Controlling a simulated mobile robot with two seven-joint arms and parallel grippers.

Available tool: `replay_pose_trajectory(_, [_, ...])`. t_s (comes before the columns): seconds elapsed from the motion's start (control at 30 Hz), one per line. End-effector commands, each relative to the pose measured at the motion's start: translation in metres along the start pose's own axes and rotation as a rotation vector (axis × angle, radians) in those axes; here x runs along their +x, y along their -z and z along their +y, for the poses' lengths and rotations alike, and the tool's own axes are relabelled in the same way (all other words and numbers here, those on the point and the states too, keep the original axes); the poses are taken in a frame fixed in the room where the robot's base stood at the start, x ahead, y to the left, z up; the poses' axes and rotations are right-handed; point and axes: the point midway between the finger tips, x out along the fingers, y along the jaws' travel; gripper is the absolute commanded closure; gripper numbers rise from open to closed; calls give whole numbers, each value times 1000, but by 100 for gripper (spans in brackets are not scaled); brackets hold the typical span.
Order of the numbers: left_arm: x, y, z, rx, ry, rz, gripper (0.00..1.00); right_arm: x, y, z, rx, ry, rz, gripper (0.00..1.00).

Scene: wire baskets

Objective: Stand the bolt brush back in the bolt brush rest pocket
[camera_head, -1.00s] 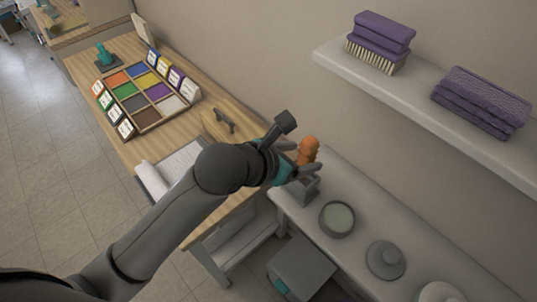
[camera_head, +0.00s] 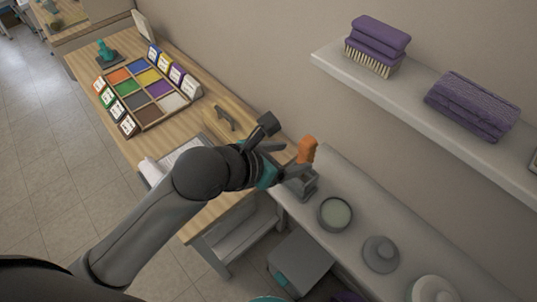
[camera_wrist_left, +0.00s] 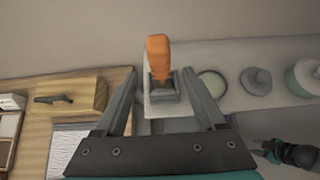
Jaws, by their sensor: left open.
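In the wrist view the handle appears between the two spread fingers, clear of both. A dark jointed part (camera_wrist_left: 290,152) at the lower right looks like my right arm; its jaws are unclear.
A round greenish dish (camera_head: 335,214) and a grey lidded pot (camera_head: 381,254) stand along the ledge (camera_head: 365,208). A wooden table (camera_head: 105,90) with a tray of coloured compartments (camera_head: 137,112) lies left. A wall shelf (camera_head: 400,85) holds a purple brush and folded purple cloths.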

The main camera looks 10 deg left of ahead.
Motion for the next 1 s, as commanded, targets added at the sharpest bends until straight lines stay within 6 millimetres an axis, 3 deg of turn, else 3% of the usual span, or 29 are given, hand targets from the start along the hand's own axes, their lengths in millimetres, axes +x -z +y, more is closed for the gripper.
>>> replay_pose_trajectory(1.0, [-42,0,0,0,0,1,28,-20,2,1,0,0,0,50])
